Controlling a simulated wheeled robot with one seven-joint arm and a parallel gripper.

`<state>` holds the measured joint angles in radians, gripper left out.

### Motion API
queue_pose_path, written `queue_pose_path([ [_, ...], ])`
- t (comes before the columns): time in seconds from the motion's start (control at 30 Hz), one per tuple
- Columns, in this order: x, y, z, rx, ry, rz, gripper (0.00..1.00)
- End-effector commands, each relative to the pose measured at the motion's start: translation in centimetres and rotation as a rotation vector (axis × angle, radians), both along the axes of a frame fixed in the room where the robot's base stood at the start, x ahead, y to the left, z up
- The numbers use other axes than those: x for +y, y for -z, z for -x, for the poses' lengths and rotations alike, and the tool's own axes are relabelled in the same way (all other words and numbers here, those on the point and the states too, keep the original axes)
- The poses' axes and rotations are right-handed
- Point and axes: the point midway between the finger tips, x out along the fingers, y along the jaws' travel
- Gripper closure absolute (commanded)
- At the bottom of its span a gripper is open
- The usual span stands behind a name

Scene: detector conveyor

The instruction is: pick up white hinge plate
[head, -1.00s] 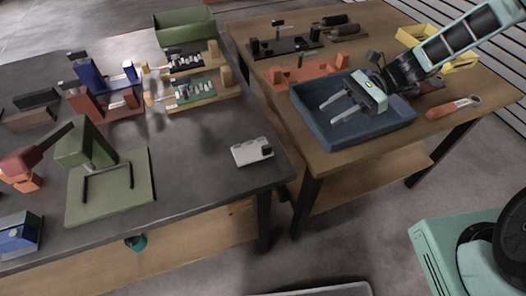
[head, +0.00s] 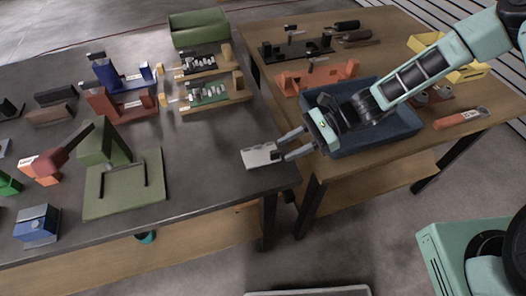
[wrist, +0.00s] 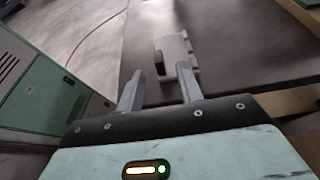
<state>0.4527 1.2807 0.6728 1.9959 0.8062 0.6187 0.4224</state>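The white hinge plate (head: 259,155) lies flat on the dark table near its right front corner. It has a dark block at one end. It also shows in the wrist view (wrist: 174,52), beyond the fingertips. My gripper (head: 281,147) is open, with its fingers pointing left at the plate's right end. I cannot tell whether a finger touches the plate.
A blue tray (head: 400,131) sits on the wooden table behind my gripper. A green press-like fixture (head: 112,190) stands left of the plate. Wooden racks with small parts (head: 212,98) stand further back. The dark table around the plate is clear.

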Motion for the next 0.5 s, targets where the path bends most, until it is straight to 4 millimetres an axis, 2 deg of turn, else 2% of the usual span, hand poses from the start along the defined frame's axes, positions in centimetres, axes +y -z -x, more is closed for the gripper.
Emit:
queue_pose_path([
  [0.1,1.7,0.4,0.5,0.002,-0.002,-0.003,0.64],
  [0.2,2.3,0.8,0.7,0.0,0.0,-0.001,0.64],
  [0.47,2.5,1.0,0.7,0.0,0.001,0.0,0.64],
  [0.5,2.5,1.0,0.7,0.0,0.001,0.0,0.75],
])
